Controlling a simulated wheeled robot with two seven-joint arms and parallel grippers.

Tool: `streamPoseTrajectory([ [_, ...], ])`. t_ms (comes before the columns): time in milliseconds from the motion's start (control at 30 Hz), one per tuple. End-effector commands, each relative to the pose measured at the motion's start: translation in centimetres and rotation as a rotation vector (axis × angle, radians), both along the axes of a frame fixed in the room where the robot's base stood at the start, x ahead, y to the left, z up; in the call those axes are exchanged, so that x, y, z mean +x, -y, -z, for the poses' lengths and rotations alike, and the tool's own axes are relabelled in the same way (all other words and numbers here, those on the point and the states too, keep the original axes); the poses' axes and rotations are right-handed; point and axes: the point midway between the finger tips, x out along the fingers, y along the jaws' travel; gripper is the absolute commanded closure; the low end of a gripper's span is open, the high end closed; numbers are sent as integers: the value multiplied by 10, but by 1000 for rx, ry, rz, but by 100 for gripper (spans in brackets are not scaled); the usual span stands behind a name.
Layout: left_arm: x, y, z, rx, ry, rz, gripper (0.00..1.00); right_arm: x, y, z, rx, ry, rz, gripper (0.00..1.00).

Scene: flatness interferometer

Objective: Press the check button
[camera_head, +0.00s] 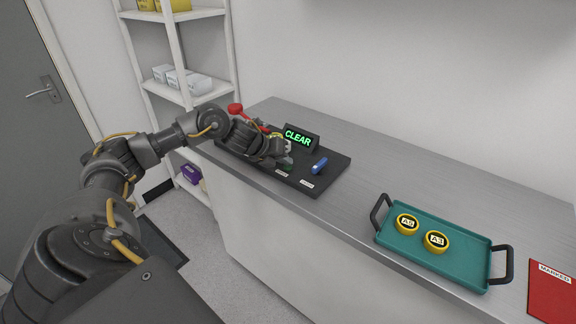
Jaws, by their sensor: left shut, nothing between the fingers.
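A black device base (332,168) lies at the left end of the grey counter. A small display (298,138) at its back edge reads CLEAR in green. My left gripper (289,163) is over the front middle of the base, shut and empty. A dark green button (286,168) shows in part right at its fingertips; I cannot tell whether they touch it. A blue lever or switch (320,166) stands to the right of the fingers. A red knob (235,109) shows behind my left arm. My right gripper is not in view.
A teal tray (462,268) with black handles stands on the counter to the right, holding yellow rings marked A5 (407,224) and A3 (436,241). A red MARKED mat (553,293) is at the far right. The counter between base and tray is clear. White shelves (180,55) stand behind left.

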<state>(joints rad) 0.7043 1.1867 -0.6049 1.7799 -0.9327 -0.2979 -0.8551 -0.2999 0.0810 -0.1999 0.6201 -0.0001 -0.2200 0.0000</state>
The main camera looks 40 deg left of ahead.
Motion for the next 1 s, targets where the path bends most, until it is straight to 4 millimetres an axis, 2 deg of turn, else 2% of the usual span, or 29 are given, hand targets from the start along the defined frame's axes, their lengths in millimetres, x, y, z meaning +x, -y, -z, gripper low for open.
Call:
streamPoseTrajectory([
  [300, 0, 0, -15, 0, -1, 0, 100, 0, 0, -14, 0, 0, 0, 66],
  [700, 0, 0, -18, 0, 0, 0, 100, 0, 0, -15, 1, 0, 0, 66],
  [1000, 0, 0, -45, 0, 1, -1, 100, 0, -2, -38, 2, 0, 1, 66],
])
